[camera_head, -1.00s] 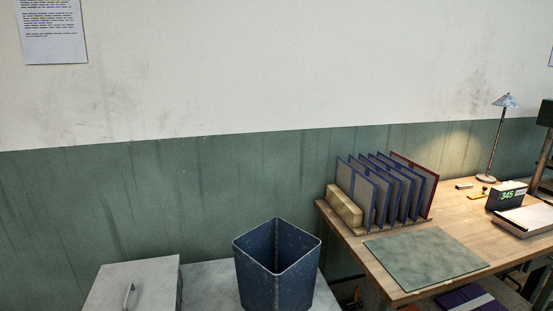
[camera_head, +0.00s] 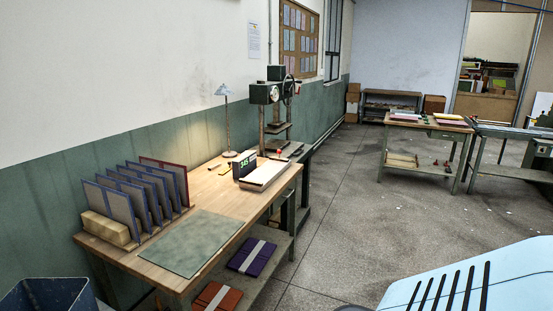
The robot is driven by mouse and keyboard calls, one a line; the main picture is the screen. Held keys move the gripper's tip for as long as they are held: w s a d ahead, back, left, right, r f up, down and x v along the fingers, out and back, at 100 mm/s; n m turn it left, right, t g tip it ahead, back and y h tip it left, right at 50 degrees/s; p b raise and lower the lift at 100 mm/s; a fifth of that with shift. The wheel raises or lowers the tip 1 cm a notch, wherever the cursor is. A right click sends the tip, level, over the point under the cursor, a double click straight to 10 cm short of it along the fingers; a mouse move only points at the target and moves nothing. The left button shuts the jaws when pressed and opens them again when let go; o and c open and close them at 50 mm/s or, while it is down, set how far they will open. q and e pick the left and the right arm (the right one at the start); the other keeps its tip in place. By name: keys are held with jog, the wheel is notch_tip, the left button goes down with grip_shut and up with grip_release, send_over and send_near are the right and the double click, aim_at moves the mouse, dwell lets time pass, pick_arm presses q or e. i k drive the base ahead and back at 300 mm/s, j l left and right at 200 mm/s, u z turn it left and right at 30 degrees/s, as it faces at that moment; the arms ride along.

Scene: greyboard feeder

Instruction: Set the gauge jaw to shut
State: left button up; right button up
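A small yellow item (camera_head: 224,171) and a dark small item (camera_head: 213,164) lie on the bench near the lamp, too small to identify. Neither of my grippers is in view.
The wooden bench (camera_head: 227,197) carries a rack of upright boards (camera_head: 115,204), a green mat (camera_head: 187,242), a lamp (camera_head: 227,122) and a unit with a green number display (camera_head: 244,165). A blue bin (camera_head: 45,296) stands bottom left. Open floor (camera_head: 338,205) lies right of the bench.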

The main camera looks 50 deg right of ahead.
aim_at(279, 151)
jog(key=z, duration=1.65)
jog(key=i+u, duration=0.2)
jog(key=u, duration=0.25)
jog(key=i+l+u, duration=0.15)
jog(key=u, duration=0.3)
jog(key=i+l+u, duration=0.2)
jog(key=l, duration=0.2)
jog(key=i+l+u, duration=0.2)
jog(key=l, duration=0.25)
jog(key=i+l, duration=0.2)
jog(key=l, duration=0.2)
jog(key=i+l, duration=0.25)
jog(key=i+l+u, duration=0.1)
jog(key=l, duration=0.4)
jog(key=i+l, duration=0.55)
jog(key=l, duration=0.2)
